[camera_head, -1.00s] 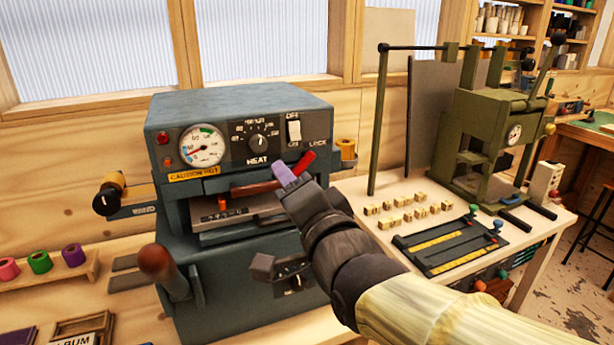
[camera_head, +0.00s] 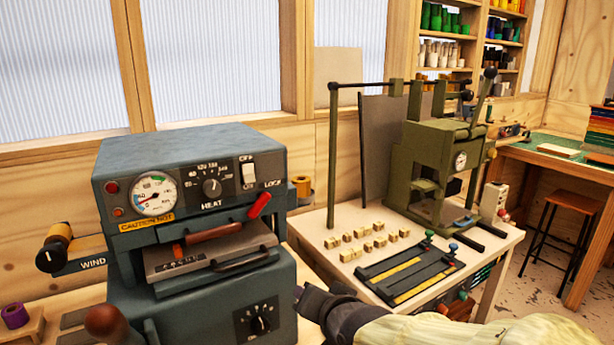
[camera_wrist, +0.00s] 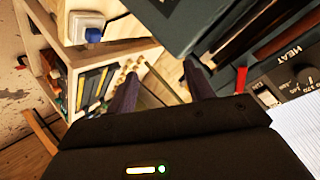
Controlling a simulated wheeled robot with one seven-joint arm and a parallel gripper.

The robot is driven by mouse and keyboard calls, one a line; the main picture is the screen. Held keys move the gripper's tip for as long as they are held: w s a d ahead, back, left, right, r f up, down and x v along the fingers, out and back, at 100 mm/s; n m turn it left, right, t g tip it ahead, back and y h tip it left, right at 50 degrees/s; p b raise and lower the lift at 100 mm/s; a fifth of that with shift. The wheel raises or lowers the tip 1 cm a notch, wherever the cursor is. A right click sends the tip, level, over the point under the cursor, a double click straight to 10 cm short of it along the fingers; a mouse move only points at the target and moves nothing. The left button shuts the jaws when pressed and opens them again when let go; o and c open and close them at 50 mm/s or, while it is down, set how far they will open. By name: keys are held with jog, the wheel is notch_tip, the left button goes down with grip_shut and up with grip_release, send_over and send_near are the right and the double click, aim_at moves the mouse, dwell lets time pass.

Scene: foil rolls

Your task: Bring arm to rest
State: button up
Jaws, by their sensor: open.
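My gripper (camera_head: 299,291) is low in front of the right side of the grey-blue heat press (camera_head: 200,170), near its lower dial, in the head view. My pale sleeved arm reaches in from the bottom right. In the wrist view the two dark purple fingers of my gripper (camera_wrist: 160,85) stand apart with nothing between them. The press's heat dial also shows in the wrist view, at the right. The red lock lever (camera_head: 260,205) and the wooden-handled drawer (camera_head: 205,245) of the press are clear of my gripper.
Right of the press is a bench (camera_head: 310,230) with small brass type blocks (camera_head: 375,240), a black tray with yellow strips (camera_head: 410,270) and a green hand press (camera_head: 435,160). A wooden stool (camera_head: 570,225) stands far right. A winder handle (camera_head: 55,245) juts out left.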

jog(key=s+d+f+n+g+h+p, duration=0.1)
jog(key=s+d+f+n+g+h, duration=0.1)
jog(key=s+d+f+g, duration=0.4)
jog(key=s+d+f+n+g+h, duration=0.2)
jog(key=s+d+f+g, duration=0.15)
jog(key=d+f, duration=0.5)
notch_tip(320, 180, up, 16)
jog(key=p, duration=1.6)
jog(key=shift+a+t+p, duration=0.2)
jog(key=shift+t+p, duration=0.15)
jog(key=shift+t, duration=0.1)
jog(key=shift+c, duration=0.4)
